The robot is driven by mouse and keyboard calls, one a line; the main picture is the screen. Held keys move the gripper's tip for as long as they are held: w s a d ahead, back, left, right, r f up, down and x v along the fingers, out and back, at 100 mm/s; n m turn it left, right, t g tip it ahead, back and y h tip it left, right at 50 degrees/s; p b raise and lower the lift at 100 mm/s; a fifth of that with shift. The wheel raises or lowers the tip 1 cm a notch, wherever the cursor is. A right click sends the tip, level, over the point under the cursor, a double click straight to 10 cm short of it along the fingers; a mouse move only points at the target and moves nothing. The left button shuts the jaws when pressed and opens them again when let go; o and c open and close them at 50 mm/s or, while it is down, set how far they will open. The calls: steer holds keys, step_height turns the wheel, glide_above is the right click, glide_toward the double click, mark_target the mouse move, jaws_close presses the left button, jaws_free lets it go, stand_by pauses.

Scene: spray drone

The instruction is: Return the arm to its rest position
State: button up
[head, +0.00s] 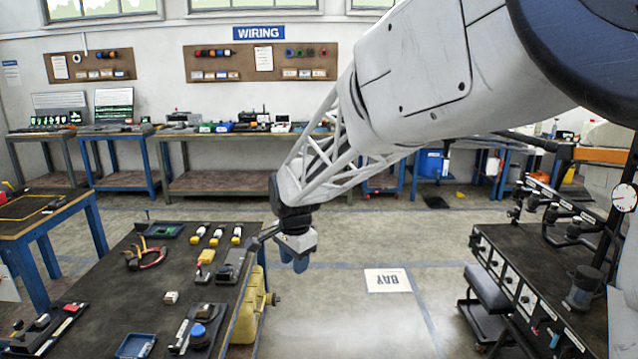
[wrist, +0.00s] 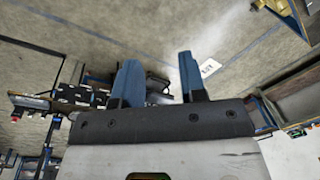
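My gripper (head: 294,262) hangs at the end of my arm in the head view, just past the right edge of the dark worktable (head: 100,275). In the wrist view its two blue fingers (wrist: 160,82) stand apart with a clear gap and nothing held between them. My arm reaches in from the upper right of the head view, over the floor. The fingertips are in the air, near the yellow tank (head: 252,305) at the table's side.
The worktable holds pliers (head: 146,255), white-and-yellow bottles (head: 216,236) and small parts. A black bench with valves (head: 540,280) stands at the right. Open floor with a "BAY" sign (head: 387,280) lies between them. Wiring benches (head: 235,180) line the back wall.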

steer(key=s+d+r+n, duration=0.2)
steer(key=s+d+r, duration=0.1)
steer(key=s+d, duration=0.5)
steer(key=s+d+r+n, duration=0.3)
steer(key=s+d, duration=0.5)
steer(key=s+d+f+n, duration=0.1)
steer(key=s+d, duration=0.3)
steer(key=s, duration=0.5)
steer(key=s+d+f+n+t, duration=0.1)
steer(key=s+d+n, duration=0.2)
steer(key=s, duration=0.6)
steer(key=shift+d+f+h, duration=0.2)
steer(key=shift+d+h, duration=0.1)
steer(key=shift+d, duration=0.3)
